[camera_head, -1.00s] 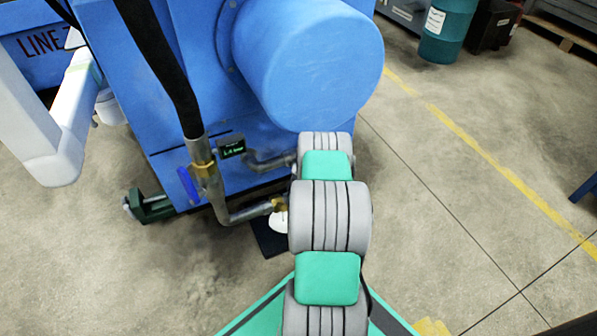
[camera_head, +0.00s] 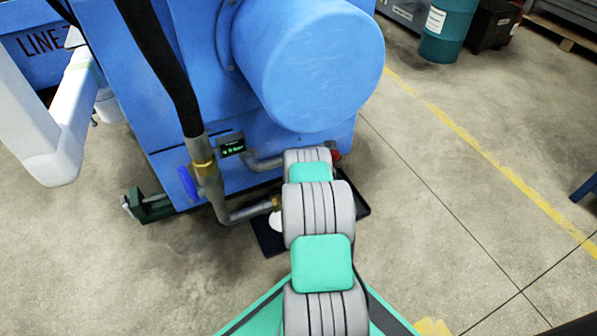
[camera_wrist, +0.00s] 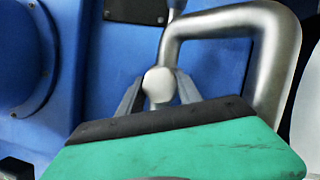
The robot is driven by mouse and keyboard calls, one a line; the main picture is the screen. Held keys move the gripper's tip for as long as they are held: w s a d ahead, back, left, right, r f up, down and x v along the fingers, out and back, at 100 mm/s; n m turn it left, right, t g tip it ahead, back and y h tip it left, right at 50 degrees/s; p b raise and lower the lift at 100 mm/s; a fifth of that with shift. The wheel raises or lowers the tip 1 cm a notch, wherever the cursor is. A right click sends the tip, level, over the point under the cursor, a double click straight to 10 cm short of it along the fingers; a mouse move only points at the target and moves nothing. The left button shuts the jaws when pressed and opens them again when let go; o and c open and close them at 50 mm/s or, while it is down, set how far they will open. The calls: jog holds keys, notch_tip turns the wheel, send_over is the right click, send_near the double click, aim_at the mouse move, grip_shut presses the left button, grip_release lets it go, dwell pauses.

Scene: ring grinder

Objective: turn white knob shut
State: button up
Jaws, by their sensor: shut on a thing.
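The white knob (camera_wrist: 158,84) shows in the wrist view as a small round white end in front of the blue machine, beside a bent grey metal pipe (camera_wrist: 230,22). My gripper (camera_wrist: 157,88) is shut on it, with one grey finger on each side. The knob's lower part is hidden between the fingers and behind the green and black gripper body. In the head view my own arm hides the gripper and the knob, low in front of the blue machine (camera_head: 250,105).
A black hose (camera_head: 165,70) runs down to a brass fitting with a blue lever (camera_head: 187,183). A small display (camera_head: 231,146) sits beside it. A black tray (camera_head: 270,242) lies on the floor, with something white in it. Open floor (camera_head: 450,220) lies to the right.

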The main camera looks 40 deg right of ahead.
jog(key=shift+n+t, duration=0.4)
jog(key=shift+n, duration=0.6)
jog(key=o, duration=1.4)
jog(key=shift+c, duration=0.2)
